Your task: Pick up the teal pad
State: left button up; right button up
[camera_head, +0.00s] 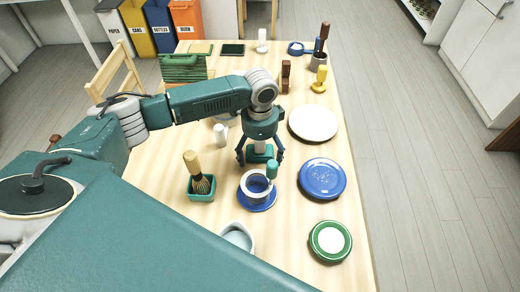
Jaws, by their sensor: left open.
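A teal pad (258,157) lies on the wooden table, low between the fingers of my left gripper (260,160). The gripper points down over it with its fingers spread on either side. It is open, and I cannot tell whether the fingers touch the pad. The gripper hides part of the pad, and a pale upright part shows just above it. My right gripper is not in view.
A teal holder (201,193) with a brush is to the left. A white plate (313,123) and a blue plate (322,178) lie to the right.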

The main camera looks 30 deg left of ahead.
pick_arm(q)
jog(key=shift+c, duration=0.3)
jog(key=c, duration=1.2)
jog(key=shift+r, duration=0.1)
jog(key=shift+c, duration=0.2)
notch_tip(320, 180, up, 20)
jog(key=o, duration=0.4)
jog(key=c, duration=0.6)
